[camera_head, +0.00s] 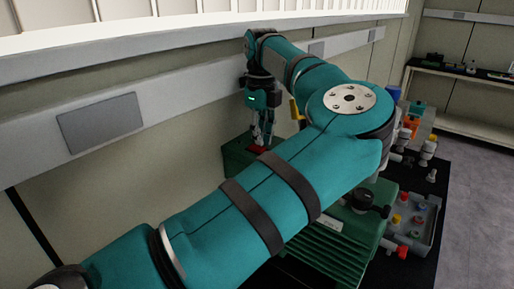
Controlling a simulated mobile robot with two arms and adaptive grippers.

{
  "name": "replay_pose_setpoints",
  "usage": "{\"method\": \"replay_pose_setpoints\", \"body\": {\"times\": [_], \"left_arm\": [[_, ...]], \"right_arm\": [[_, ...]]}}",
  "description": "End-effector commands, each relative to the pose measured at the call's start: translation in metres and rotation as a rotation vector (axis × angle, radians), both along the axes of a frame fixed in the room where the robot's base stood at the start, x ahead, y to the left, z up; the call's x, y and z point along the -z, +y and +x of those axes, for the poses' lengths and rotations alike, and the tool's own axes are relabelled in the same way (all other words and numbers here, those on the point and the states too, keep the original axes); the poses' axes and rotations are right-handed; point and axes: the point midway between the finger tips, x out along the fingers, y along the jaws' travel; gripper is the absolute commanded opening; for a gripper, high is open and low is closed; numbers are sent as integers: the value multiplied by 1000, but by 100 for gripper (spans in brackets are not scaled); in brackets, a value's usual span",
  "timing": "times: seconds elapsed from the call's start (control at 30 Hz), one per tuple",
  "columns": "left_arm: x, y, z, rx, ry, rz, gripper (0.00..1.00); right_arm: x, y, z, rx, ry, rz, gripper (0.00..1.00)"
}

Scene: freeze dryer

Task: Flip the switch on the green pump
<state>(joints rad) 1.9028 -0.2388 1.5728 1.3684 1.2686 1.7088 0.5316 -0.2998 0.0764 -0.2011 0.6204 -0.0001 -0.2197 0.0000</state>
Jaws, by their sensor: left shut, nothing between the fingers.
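The green pump (325,255) stands low against the wall, with its ribbed body showing below my left arm. A green box-like part (236,158) shows on the far side of the arm, and a small red piece (257,149), which looks like the switch, sits on its top. My left gripper (263,143) points down just above the red piece, shut and empty. I cannot tell whether the fingertips touch it, or which way the switch is set. My left arm hides the middle of the pump. My right gripper is out of view.
A grey tray (433,222) with colored caps stands to the right of the pump on a dark mat. Several fittings and valves (420,140) crowd the area behind it. A shelf (470,75) stands at the far right. A wall rail (185,100) runs close behind the gripper.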

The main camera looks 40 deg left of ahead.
Motion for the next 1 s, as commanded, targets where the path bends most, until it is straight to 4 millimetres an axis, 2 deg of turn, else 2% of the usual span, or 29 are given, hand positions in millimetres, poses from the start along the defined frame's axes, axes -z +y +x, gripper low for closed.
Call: {"method": "replay_pose_setpoints", "body": {"times": [1.0], "left_arm": [[16, 0, 0, 0, 0, 0, 0]], "right_arm": [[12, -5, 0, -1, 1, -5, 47]]}}
